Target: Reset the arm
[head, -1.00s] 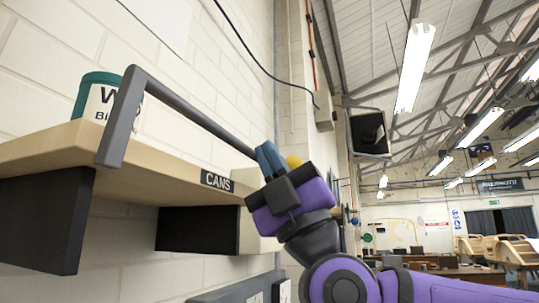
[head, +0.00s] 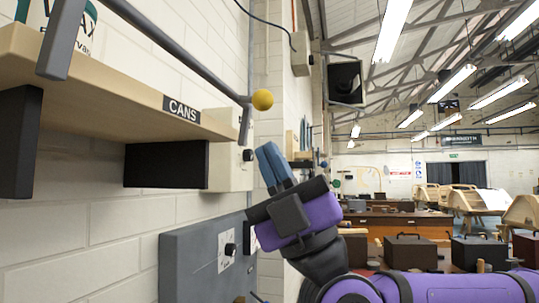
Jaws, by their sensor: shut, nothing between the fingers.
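My gripper (head: 266,150) is in the middle of the head view, with blue fingers pointing up and slightly left. The fingers are together and nothing shows between them. My gripper is below and right of the shelf's end, apart from it. A yellow ball (head: 263,99) at the end of a dark rail is just above the fingertips in the picture, with a gap between them. My purple arm runs down to the lower right.
A wooden shelf (head: 70,95) labelled CANS, with a grey rail (head: 165,45), juts from the wall at left. A white and green can (head: 85,30) stands on it. A grey panel (head: 190,262) is on the wall below. Dark boxes (head: 410,251) and benches stand at right.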

